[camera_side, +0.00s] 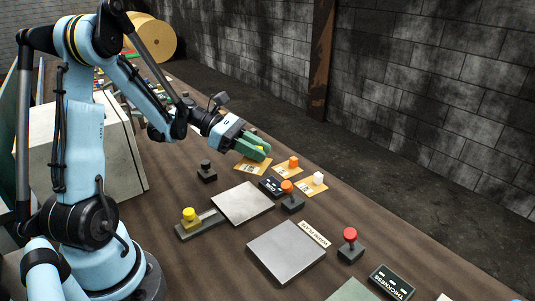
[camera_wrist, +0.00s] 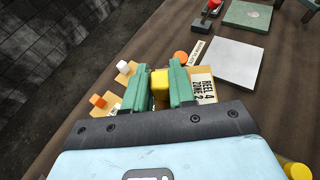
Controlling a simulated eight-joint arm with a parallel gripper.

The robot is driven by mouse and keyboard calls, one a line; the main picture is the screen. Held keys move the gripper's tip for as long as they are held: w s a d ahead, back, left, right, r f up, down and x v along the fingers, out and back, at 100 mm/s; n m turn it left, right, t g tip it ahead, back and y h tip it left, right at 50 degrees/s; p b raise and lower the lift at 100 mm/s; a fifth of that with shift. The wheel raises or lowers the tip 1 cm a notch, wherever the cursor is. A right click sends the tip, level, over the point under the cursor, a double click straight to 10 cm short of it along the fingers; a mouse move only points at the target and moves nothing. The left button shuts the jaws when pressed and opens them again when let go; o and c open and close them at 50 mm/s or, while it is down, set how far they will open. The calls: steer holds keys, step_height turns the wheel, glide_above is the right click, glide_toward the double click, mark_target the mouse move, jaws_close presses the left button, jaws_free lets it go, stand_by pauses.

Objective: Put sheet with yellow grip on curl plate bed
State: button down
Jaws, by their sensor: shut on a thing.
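My gripper (camera_side: 262,152) has green fingers shut on the yellow grip (camera_wrist: 160,84) of a tan sheet; the fingers also show in the wrist view (camera_wrist: 160,92). The sheet (camera_side: 249,169) is partly hidden under the fingers. Its label in the wrist view reads "REEL 4 ZONE 2" (camera_wrist: 203,88). I cannot tell whether it touches the table. A pale square plate (camera_side: 243,203) lies bare to its front in the side view, near a dark label block (camera_side: 271,186) whose lettering is too small to read surely. I cannot confirm that this plate is the curl plate bed.
Sheets with an orange grip (camera_side: 293,162) and a white grip (camera_side: 317,178) lie beside mine. Another bare plate (camera_side: 286,252) has a label strip. Knobs stand around: yellow (camera_side: 189,214), black (camera_side: 206,166), orange (camera_side: 287,187), red (camera_side: 350,235). A "THICKNESS" block (camera_side: 391,282) is at the front right.

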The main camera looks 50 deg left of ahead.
mark_target(245, 160)
steer(key=shift+m+g+h, duration=0.4)
steer(key=shift+m+g, duration=0.2)
steer(key=s+f, duration=0.1)
steer(key=s+a+f, duration=0.1)
steer(key=f, duration=0.1)
steer(key=shift+s, duration=0.35)
steer(key=shift+f, duration=3.35)
steer(key=c, duration=0.9)
jaws_free()
steer(key=shift+o, duration=0.2)
